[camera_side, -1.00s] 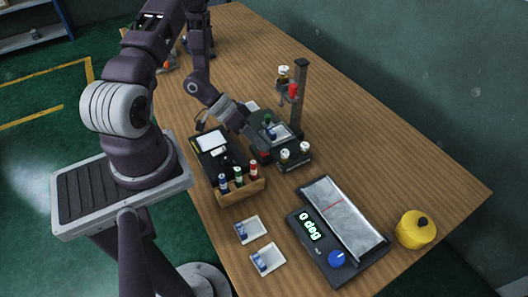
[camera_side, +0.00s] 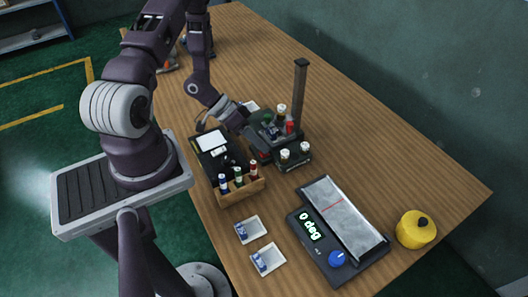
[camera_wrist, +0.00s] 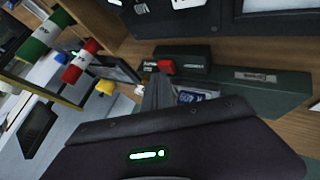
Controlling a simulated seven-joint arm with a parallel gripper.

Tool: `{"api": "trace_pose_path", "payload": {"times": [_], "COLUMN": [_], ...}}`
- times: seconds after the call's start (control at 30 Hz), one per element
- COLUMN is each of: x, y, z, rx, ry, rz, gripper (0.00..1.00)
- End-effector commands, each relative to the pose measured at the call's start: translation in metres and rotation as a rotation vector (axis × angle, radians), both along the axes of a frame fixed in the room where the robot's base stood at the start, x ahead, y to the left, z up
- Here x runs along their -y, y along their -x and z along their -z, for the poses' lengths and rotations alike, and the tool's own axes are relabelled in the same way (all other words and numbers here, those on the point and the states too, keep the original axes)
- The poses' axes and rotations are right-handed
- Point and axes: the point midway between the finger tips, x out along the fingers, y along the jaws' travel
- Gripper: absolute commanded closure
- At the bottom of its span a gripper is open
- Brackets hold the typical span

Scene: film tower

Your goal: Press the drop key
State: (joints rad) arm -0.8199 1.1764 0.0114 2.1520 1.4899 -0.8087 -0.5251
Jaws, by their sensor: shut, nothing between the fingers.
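The film tower has a dark base (camera_side: 262,141) and a tall post (camera_side: 299,85). A carriage with capped bottles (camera_side: 282,111) sits low on the post, just above the base. A red key (camera_wrist: 165,66) is on the dark housing in the wrist view; I take it as the drop key. Red also shows on the base's near side (camera_side: 264,156) in the side view. My gripper (camera_wrist: 163,88) is shut and empty, its fingertips right at the red key. I cannot tell whether they touch it.
A wooden rack (camera_side: 240,188) with several bottles stands in front of the tower. Two white trays (camera_side: 250,230) lie nearer. A device with a metal plate and "0 deg" display (camera_side: 311,226) and a yellow pot (camera_side: 416,229) stand right. The table's back right is clear.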

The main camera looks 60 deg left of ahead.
Motion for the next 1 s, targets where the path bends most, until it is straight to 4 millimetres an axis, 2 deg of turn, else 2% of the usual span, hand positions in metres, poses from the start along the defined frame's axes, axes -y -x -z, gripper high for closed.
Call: {"api": "trace_pose_path", "payload": {"times": [0.2, 0.53, 1.0], "x": [0.0, 0.0, 0.0], "y": [0.0, 0.0, 0.0], "z": [-0.012, -0.015, -0.06], "rx": [0.001, 0.001, 0.002], "ry": [-0.001, -0.001, -0.001], "rz": [-0.001, -0.001, 0.001], "gripper": [1.0, 1.0, 1.0]}}
